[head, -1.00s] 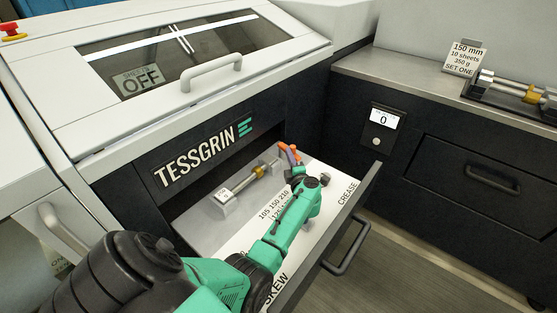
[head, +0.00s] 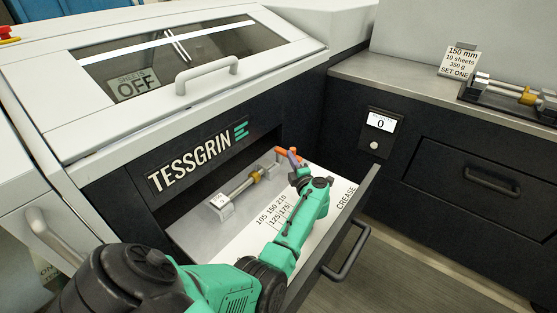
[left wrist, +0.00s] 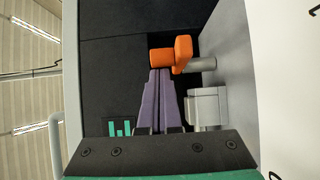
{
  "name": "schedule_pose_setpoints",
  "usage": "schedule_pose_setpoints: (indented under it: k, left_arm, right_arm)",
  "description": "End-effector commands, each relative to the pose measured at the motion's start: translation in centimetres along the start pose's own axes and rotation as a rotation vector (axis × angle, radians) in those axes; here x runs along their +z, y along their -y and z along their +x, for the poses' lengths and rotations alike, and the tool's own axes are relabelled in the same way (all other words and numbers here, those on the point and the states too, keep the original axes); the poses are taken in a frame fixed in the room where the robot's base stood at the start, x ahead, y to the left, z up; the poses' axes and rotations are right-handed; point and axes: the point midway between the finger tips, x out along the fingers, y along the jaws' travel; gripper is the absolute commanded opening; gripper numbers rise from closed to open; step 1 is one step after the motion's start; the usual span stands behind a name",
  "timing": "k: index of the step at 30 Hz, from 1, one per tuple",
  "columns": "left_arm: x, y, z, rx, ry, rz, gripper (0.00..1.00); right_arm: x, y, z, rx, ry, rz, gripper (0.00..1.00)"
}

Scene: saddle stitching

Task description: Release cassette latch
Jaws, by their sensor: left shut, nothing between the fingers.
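An orange latch (head: 281,152) sits at the far end of the cassette in the open drawer. In the left wrist view the orange latch (left wrist: 183,53) shows as an upright block beside a second orange piece, by a grey rod. The cassette (head: 238,188) is a metal rod with a brass collar, set between grey blocks. My left gripper (head: 293,158) has purple fingers that are shut and empty. In the left wrist view the left gripper's tips (left wrist: 160,72) are right by the orange piece; I cannot tell whether they touch. My right gripper is not in view.
The drawer (head: 343,203) is pulled out, with printed numbers and "CREASE" on its white panel. The machine front with its TESSGRIN sign (head: 197,160) stands behind it. A counter (head: 425,85) at the right holds another rod unit (head: 510,92) and a card (head: 459,61). A display (head: 380,125) reads 0.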

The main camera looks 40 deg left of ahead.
Motion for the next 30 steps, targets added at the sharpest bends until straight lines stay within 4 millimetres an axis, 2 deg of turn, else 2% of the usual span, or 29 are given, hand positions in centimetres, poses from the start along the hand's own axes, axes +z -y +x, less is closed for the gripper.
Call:
schedule_pose_setpoints:
  k: [4, 8, 21, 24, 27, 30]
  left_arm:
    - [0.0, -2.1, 0.0, 0.000, 0.000, -0.001, 0.00]
    - [0.0, -5.1, 0.0, 0.000, 0.000, -0.001, 0.00]
    - [0.0, -16.5, 0.0, 0.000, 0.000, -0.001, 0.00]
    - [0.0, -18.5, 0.0, -0.001, 0.000, -0.001, 0.00]
    - [0.0, -19.7, 0.0, -0.001, 0.000, -0.001, 0.00]
    - [0.0, -20.1, 0.0, -0.001, 0.000, 0.000, 0.00]
  right_arm:
    - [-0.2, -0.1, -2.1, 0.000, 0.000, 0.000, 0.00]
    - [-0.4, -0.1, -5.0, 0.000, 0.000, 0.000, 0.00]
    - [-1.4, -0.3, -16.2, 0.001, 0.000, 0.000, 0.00]
    - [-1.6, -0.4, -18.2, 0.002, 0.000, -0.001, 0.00]
    - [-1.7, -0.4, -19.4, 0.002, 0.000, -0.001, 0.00]
    - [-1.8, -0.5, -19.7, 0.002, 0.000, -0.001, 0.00]
